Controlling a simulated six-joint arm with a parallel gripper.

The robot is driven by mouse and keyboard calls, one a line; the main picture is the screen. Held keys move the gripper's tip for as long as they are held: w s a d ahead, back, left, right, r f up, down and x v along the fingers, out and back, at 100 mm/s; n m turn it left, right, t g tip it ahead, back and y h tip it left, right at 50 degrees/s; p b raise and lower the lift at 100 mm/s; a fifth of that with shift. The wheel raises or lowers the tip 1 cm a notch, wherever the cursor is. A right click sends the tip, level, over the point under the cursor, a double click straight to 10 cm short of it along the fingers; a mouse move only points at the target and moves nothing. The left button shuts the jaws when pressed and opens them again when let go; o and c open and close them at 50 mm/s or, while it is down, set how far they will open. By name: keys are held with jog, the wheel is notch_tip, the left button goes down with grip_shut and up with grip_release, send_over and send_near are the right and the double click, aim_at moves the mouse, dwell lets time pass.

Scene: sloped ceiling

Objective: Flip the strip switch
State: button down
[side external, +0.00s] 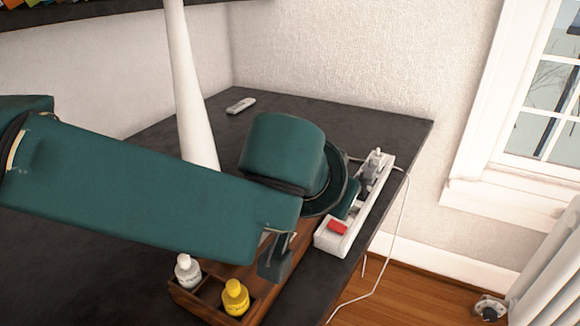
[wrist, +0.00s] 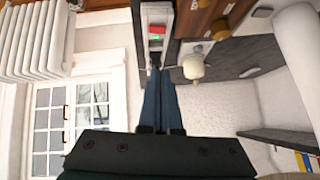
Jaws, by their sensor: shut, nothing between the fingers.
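The white power strip (side external: 326,241) lies along the right edge of the dark desk in the side view. Its red switch (side external: 338,227) is at the near end, and a plug (side external: 371,172) stands at the far end. In the side view my wrist largely hides the fingers beside the strip. I cannot tell whether they touch it.
A wooden tray (side external: 209,292) holds a white bottle (side external: 187,271) and a yellow bottle (side external: 235,297) to the left of the strip. A white post (side external: 192,100) rises behind my arm. A white remote (side external: 241,105) lies at the back. A white cable (side external: 401,205) hangs over the desk edge.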

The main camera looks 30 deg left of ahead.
send_over(335, 221)
jog(key=s, duration=0.3)
jog(key=f, duration=0.7)
jog(key=shift+d+f, duration=0.1)
jog(key=shift+d, duration=0.3)
jog(key=f, duration=0.2)
jog(key=shift+a+f, duration=0.25)
jog(key=shift+f, duration=0.6)
